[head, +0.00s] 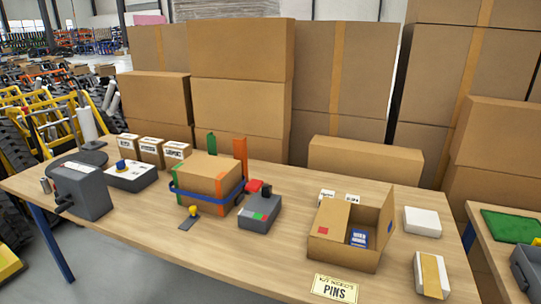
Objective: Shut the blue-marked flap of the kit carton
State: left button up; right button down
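The kit carton (340,256) stands open on the right part of the wooden table. Its left flap (332,216) lies across the left half of the opening and bears a small red mark. Its right flap (388,217) stands up, leaning slightly outward. Blue-and-white packs (358,238) lie inside the carton's open right half. Neither of my grippers is in view.
A sign reading "PINS" (335,289) is in front of the carton. White boxes (422,221) stand to its right. A grey device with red and green buttons (260,211) and a blue-strapped carton (208,178) stand to its left. Tall cartons (365,160) rise behind the table.

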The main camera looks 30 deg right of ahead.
aim_at(388, 222)
jog(key=i+j+z, duration=0.1)
jog(key=i+j, duration=0.3)
jog(key=i+z, duration=0.1)
jog(key=z, duration=1.9)
